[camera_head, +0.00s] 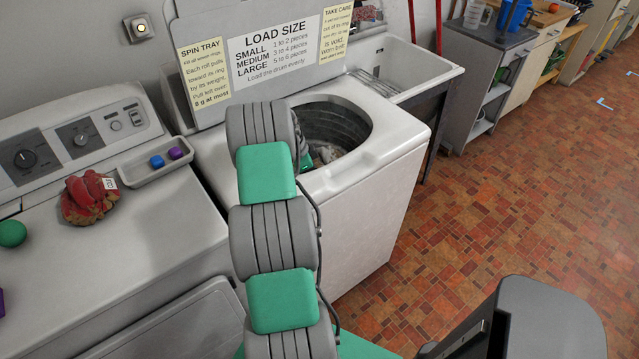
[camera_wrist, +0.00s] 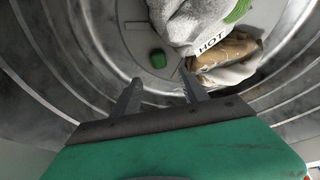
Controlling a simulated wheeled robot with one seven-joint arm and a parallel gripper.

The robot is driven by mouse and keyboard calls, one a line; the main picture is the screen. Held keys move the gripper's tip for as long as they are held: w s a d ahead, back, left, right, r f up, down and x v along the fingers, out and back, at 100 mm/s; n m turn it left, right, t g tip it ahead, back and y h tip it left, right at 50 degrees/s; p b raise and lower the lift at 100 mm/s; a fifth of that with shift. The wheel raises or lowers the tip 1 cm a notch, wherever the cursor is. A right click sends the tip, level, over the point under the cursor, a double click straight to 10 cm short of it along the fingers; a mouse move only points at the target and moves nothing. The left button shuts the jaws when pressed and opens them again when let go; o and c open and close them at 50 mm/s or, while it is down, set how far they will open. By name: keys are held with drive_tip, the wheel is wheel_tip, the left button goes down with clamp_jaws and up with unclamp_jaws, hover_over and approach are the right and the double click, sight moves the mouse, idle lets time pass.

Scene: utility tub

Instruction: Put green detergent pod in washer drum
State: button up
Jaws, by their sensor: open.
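The washer drum (camera_head: 349,120) is open at the top of the white washer, and its ribbed metal wall surrounds my gripper in the wrist view (camera_wrist: 62,70). The green detergent pod (camera_wrist: 158,58) lies on the drum floor, beyond my fingertips and apart from them. My gripper (camera_wrist: 160,88) is open, with nothing between its two grey fingers. In the head view my arm reaches over the washer's near rim and hides the gripper.
Laundry (camera_wrist: 205,25) with a "HOT" label lies in the drum, close to my right finger. A small tray (camera_head: 156,163) with a blue pod (camera_head: 157,161) and a purple pod (camera_head: 176,153), and a red cloth bundle (camera_head: 88,197), sit on the left machine. A raised lid (camera_head: 265,60) stands behind the opening.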

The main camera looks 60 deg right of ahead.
drive_tip(key=v, duration=0.8)
drive_tip(key=shift+b, duration=0.35)
drive_tip(key=shift+a, duration=0.1)
